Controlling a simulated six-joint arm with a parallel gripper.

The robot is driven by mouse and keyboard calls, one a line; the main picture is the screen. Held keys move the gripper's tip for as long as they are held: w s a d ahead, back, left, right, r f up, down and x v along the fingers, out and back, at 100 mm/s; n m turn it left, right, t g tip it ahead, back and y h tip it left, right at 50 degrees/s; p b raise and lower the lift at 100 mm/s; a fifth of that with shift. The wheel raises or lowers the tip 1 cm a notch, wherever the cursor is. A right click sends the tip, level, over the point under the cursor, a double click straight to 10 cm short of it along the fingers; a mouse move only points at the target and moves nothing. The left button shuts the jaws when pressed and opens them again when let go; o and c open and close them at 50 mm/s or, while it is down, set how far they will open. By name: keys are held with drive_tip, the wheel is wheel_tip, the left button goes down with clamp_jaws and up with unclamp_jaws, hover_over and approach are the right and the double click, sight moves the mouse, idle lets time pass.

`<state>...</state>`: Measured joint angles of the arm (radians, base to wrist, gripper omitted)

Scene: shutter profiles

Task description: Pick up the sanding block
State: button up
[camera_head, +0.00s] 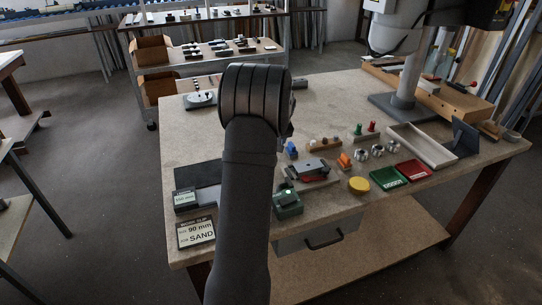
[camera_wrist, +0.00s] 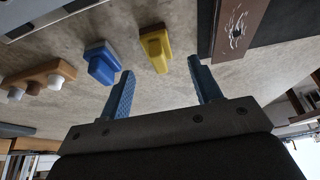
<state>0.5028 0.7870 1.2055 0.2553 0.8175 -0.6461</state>
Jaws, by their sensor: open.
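My gripper (camera_wrist: 160,67) is open in the wrist view, with two blue textured fingers apart and nothing between them. A blue block (camera_wrist: 102,62) with a raised grip lies on the bench beyond the left finger. A yellow block (camera_wrist: 156,47) with a raised top lies beyond the gap between the fingertips, apart from them. No label shows which of these is the sanding block. The blue block also shows in the head view (camera_head: 291,150), just right of my arm. My arm hides the gripper and the yellow block there.
A wooden rack with white knobs (camera_wrist: 36,80) stands left of the blue block. A brown strip with white scuffs (camera_wrist: 235,30) lies at right beside a dark mat. The head view shows a SAND card (camera_head: 196,232), a green box (camera_head: 287,204), trays and small parts.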

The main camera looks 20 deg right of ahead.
drive_tip(key=shift+x, duration=2.7)
drive_tip(key=shift+d, duration=0.1)
drive_tip(key=c, duration=1.1)
